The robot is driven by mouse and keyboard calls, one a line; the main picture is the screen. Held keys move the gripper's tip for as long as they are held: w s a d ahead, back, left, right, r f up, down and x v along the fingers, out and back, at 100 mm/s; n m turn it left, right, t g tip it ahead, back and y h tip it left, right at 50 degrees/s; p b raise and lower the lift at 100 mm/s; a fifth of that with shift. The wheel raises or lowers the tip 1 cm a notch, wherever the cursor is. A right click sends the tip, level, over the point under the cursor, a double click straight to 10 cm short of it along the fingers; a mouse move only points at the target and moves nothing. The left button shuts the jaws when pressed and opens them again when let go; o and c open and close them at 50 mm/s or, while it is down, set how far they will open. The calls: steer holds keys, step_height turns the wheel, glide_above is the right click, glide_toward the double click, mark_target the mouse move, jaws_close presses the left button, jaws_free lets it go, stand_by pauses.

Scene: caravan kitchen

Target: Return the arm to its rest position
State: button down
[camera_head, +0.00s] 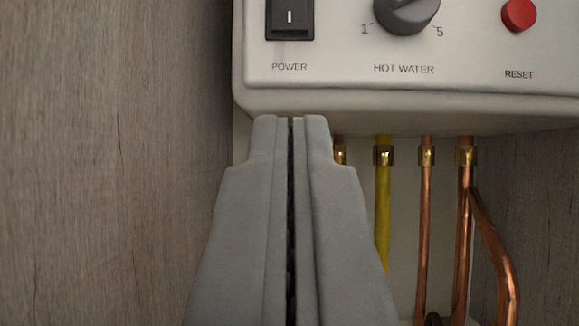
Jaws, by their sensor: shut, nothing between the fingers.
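My gripper (290,119) reaches up from the bottom of the view. Its two grey fingers are shut, with only a thin dark seam between them and nothing held. In the picture the fingertips lie just below the lower edge of a white heater panel (330,95). I cannot tell whether they touch it. The rest of my arm is out of view.
The panel carries a black power switch (289,18), a hot water dial (405,12) and a red reset button (518,15). Below it run a yellow pipe (383,210) and several copper pipes (425,230). A wooden wall (110,160) stands at left, another at right.

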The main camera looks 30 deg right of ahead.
steer(key=s+a+r+n+t+y, duration=0.1)
steer(key=s+r+n+y, duration=0.2)
steer(key=s+y, duration=0.5)
steer(key=s+a+r+n+y, duration=0.1)
steer(key=s+r+n+y, duration=0.2)
steer(key=s, duration=0.9)
steer(key=s+f+g+y, duration=0.1)
steer(key=s+f+g, duration=0.1)
steer(key=s+f, duration=0.4)
steer(key=s+f+g+y, duration=0.2)
steer(key=s+f, duration=0.4)
steer(key=s, duration=1)
steer(key=shift+s+n+g, duration=0.3)
steer(key=shift+n+g, duration=0.1)
